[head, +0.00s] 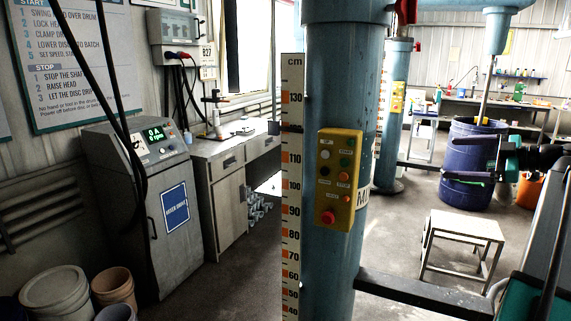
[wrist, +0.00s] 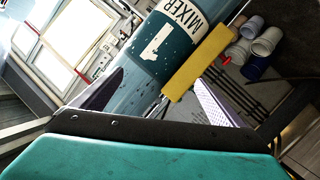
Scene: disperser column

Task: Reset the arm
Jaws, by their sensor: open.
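My gripper (head: 462,158) is at the right of the head view, in front of the blue drum, with its fingers pointing left. It is open, and nothing shows between its fingers. In the wrist view my gripper (wrist: 160,82) shows its two spread fingers beyond a teal body and a black bar. The blue mixer column (head: 325,95) stands left of it, apart from the gripper in the head view. A yellow control box (head: 338,183) with several buttons is on the column. The box (wrist: 198,62) appears tilted and nearly edge-on in the wrist view.
A dark horizontal bar (head: 420,293) extends right from the column's lower part. A small stool (head: 462,228) and a blue drum (head: 470,190) stand behind. A grey cabinet (head: 150,215) and buckets (head: 55,293) are at left. Open floor shows between column and stool.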

